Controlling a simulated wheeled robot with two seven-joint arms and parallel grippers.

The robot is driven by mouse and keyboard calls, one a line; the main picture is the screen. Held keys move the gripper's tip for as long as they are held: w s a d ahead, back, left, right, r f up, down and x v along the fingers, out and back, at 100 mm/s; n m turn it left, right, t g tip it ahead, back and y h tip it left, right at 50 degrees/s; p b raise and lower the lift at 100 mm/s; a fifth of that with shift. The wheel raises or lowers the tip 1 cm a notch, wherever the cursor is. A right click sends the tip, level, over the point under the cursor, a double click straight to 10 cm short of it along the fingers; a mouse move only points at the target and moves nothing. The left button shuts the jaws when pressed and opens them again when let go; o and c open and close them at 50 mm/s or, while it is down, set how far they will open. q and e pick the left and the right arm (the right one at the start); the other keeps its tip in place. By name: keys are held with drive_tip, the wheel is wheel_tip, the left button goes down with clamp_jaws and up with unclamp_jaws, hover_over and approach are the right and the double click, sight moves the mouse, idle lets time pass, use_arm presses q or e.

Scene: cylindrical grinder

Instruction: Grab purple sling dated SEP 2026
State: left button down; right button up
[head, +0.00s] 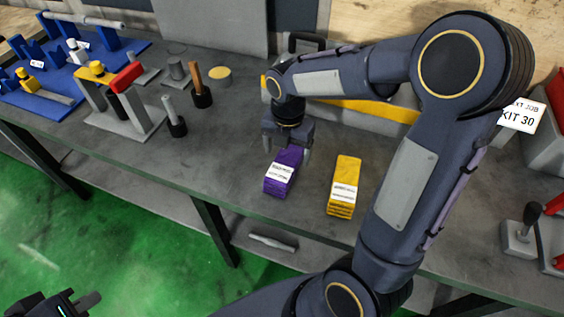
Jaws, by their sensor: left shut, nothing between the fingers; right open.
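The purple sling (284,160) is a folded bundle on the grey bench, with a white label on its near side; the label's date is too small to read. My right gripper (287,150) points down at the far end of the purple sling. Its fingers are open, one to each side of the bundle; I cannot tell whether they touch it. A yellow sling (347,172) with a white label lies to the right, apart from the purple one. My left gripper (84,303) is shut and empty at the lower left, away from the bench.
The bench (235,165) is bare left of the purple sling. A blue rack (60,95) is at the far left. A sign (520,116) reading KIT 30 is at right. My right arm hides the right-centre.

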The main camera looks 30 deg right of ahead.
sight(286, 160)
wheel_tip(286, 160, down, 5)
drive_tip(key=shift+a+f, duration=0.1)
drive_tip(key=shift+a, duration=0.05)
drive_tip(key=shift+w, duration=0.1)
drive_tip(key=c, duration=1.3)
drive_tip(key=shift+o, duration=0.2)
drive_tip(key=shift+r, duration=0.2)
